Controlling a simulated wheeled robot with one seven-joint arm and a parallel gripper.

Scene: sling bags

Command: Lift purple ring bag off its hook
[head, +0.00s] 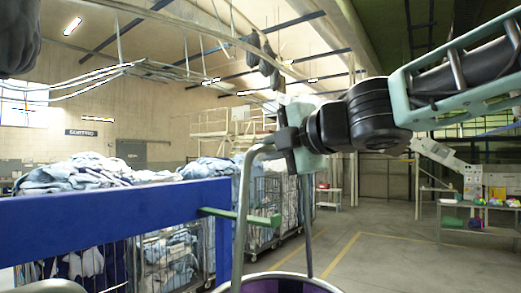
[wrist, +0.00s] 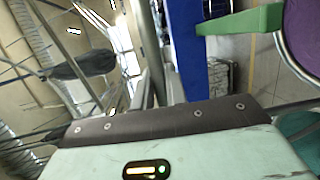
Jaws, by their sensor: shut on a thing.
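The purple ring bag (head: 290,286) shows at the bottom edge of the head view, with only its grey rim and some purple inside in frame. Its grey metal handle (head: 308,225) rises from the rim as a tall loop. My gripper (head: 283,142) is shut on the top of this handle. The green hook (head: 263,219) sticks out from the blue post, well below the handle's top. It crosses the handle's left leg in the picture; I cannot tell whether they touch.
A blue beam and post (head: 110,229) stand close on the left. Wire carts (head: 265,200) heaped with pale laundry are behind it. A table (head: 478,222) with coloured items stands far right. The floor (head: 375,260) between is clear. Dark bags hang overhead.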

